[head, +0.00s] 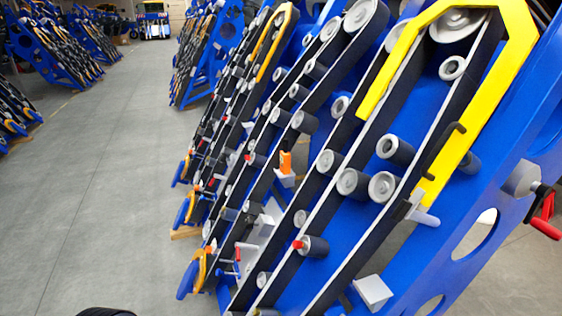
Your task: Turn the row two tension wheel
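A blue harvester chassis (480,210) leans across the right half of the head view, with several rows of black belts running over grey rollers. Several hand controls sit on it. A red crank (545,218) on a grey hub is at the far right. Blue wheels with orange parts (194,272) line the lower left edge of the chassis. A red-tipped roller (312,246) and an orange piece (286,163) are in the middle. I cannot tell which of these is the row two tension wheel. Neither gripper is in view.
A yellow guard (490,85) arches over the upper right belt. A white box (372,290) juts out low on the chassis. The grey floor (110,190) to the left is clear. More blue chassis (60,50) stand along the aisle, with a vehicle (153,20) at the far end.

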